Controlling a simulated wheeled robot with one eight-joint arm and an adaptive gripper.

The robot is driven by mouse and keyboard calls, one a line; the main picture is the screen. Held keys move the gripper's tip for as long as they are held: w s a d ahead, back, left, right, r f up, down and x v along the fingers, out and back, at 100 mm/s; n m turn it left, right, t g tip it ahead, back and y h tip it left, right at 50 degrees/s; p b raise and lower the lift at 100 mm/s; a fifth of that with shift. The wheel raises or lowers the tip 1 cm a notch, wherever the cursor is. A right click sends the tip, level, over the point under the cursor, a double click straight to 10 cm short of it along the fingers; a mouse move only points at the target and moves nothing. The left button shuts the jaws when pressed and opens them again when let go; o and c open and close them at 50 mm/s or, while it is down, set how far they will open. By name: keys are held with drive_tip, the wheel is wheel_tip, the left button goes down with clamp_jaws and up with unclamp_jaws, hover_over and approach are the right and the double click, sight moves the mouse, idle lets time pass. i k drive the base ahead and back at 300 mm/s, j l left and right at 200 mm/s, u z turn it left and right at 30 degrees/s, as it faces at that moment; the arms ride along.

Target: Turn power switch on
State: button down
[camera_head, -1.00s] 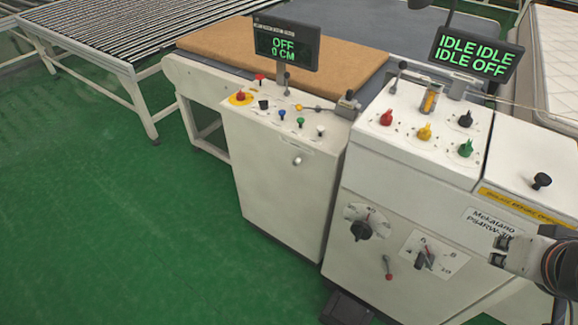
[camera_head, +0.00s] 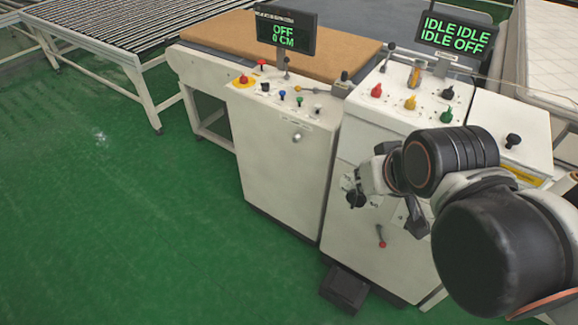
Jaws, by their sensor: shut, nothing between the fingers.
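The white machine cabinet (camera_head: 378,262) carries several knobs and dials, and I cannot tell which is labelled as the power switch. A black front dial (camera_head: 355,199) shows just below and left of my gripper (camera_head: 360,180). My gripper is shut and empty, in front of the cabinet; whether it touches the dial cannot be told. A second front dial is mostly hidden behind my arm. The left display (camera_head: 285,33) reads OFF, 0 CM. The right display (camera_head: 455,34) reads IDLE IDLE, IDLE OFF.
Red (camera_head: 376,90), yellow (camera_head: 410,103) and green (camera_head: 446,116) knobs stand on the cabinet top. The left console (camera_head: 277,165) has a red button (camera_head: 243,80) and small coloured knobs. A black pedal (camera_head: 345,289) lies on the floor. The green floor at left is clear.

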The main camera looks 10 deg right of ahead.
sight(244, 79)
drive_tip(key=i+j, duration=0.2)
drive_tip(key=j, duration=0.2)
drive_tip(key=i+j, duration=0.15)
drive_tip(key=j, duration=0.3)
drive_tip(key=i+j+u, duration=0.1)
drive_tip(key=j, duration=0.3)
drive_tip(key=i+j, duration=0.25)
drive_tip(key=j, duration=0.15)
drive_tip(key=i+l+u, duration=0.2)
drive_tip(key=i, duration=0.2)
drive_tip(key=i+u, duration=0.15)
drive_tip(key=i, duration=0.3)
drive_tip(key=i+l+u, duration=0.2)
drive_tip(key=i, duration=0.2)
drive_tip(key=i+l, duration=0.15)
drive_tip(key=l, duration=0.15)
drive_tip(key=z, duration=0.35)
